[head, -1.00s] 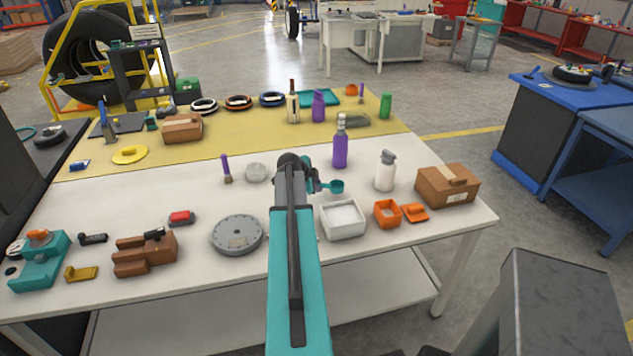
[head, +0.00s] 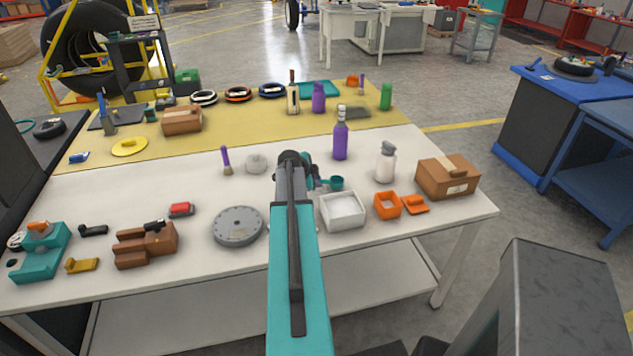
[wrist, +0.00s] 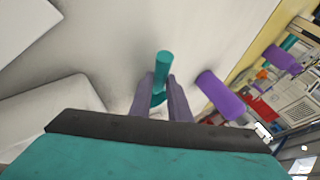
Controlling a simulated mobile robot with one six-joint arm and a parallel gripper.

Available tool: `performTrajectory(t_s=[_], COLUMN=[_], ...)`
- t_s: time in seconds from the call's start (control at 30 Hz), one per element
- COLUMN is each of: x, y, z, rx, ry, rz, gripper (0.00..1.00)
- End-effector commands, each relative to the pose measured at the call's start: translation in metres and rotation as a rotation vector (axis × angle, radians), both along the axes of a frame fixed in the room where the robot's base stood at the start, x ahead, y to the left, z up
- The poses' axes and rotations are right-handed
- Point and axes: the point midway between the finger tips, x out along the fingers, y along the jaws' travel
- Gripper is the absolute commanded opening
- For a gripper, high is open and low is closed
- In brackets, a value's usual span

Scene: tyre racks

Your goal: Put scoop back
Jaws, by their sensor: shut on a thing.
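The teal scoop (head: 336,183) shows just right of my gripper (head: 306,182) in the head view, near the white tub (head: 342,211). In the wrist view its teal handle (wrist: 163,62) stands between the two fingers of my gripper (wrist: 162,88), which are shut on it. My arm hides most of the gripper in the head view. I cannot tell whether the scoop touches the table. The white tub holds a pale material.
A purple bottle (head: 341,138) stands behind the scoop, and a white bottle (head: 385,163) to its right. An orange open box (head: 387,205) and a cardboard box (head: 447,178) lie farther right. A grey disc (head: 238,227) and pale round thing (head: 256,163) are left of my arm.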

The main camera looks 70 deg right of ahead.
Motion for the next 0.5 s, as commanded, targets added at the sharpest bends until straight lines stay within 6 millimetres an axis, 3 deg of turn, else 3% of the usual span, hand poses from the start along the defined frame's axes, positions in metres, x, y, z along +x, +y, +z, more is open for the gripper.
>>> performTrajectory(t_s=[0.5], x=[-0.0003], y=[-0.0002], z=[-0.0063], rx=[0.000], ry=[0.000], rz=[0.000], gripper=[0.00])
